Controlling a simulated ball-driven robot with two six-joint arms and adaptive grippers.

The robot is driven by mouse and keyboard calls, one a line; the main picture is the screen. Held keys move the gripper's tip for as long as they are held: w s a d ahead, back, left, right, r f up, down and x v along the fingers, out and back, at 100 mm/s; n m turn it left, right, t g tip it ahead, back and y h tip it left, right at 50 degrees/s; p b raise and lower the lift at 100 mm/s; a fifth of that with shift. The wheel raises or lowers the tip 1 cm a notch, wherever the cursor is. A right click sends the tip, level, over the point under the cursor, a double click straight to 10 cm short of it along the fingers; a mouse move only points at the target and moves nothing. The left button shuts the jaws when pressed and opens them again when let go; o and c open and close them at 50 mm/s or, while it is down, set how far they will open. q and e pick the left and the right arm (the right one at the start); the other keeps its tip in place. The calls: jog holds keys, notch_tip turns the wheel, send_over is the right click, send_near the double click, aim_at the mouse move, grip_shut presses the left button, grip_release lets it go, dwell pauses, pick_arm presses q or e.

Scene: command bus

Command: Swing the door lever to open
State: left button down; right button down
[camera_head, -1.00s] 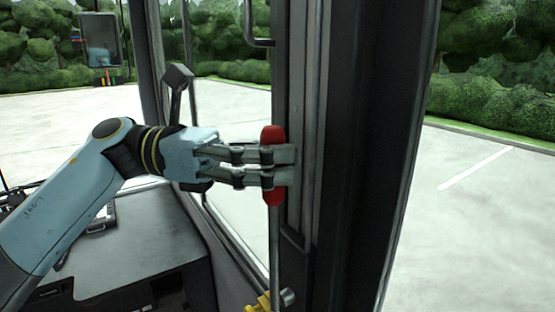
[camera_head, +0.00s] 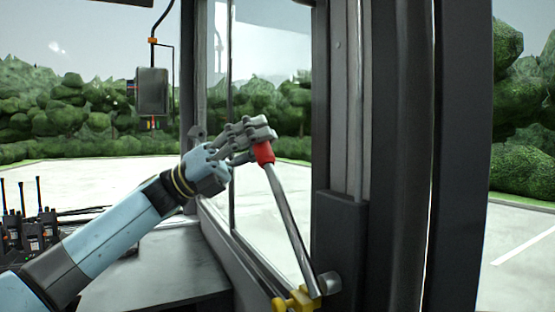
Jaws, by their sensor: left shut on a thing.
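The door lever (camera_head: 287,215) is a grey metal rod with a red grip (camera_head: 264,153) at its top. It rises from a yellow pivot piece (camera_head: 297,300) low beside the door post. The lever is tilted, its top leaning to the left and away from the post. My left gripper (camera_head: 255,140) is shut on the red grip, and its fingers hide the upper part of the grip. My right gripper is not in view.
A dark door frame post (camera_head: 395,150) stands right of the lever. A dashboard (camera_head: 165,270) lies below my left arm, with several black radios (camera_head: 32,232) at far left. Glass is behind the gripper.

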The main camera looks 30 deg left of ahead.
pick_arm(q)
jog(key=w+a+f+n+t+y+b, duration=0.1)
jog(key=w+a+f+n+t+b, duration=0.1)
jog(key=f+n+t, duration=0.3)
jog(key=w+a+f+n+t+y+b, duration=0.2)
jog(key=f+n+t+b, duration=0.3)
jog(key=f+n, duration=0.3)
jog(key=shift+a+f+n+t, duration=0.3)
jog(key=shift+a+n+t, duration=0.2)
jog(key=shift+a+t, duration=0.15)
jog(key=c, duration=1.1)
grip_release()
jog(key=shift+a+y, duration=0.25)
jog(key=shift+y, duration=0.15)
jog(key=shift+o, duration=0.3)
jog(key=shift+r, duration=0.1)
jog(key=shift+d, duration=0.1)
jog(key=v, duration=1.2)
jog(key=shift+w, duration=0.1)
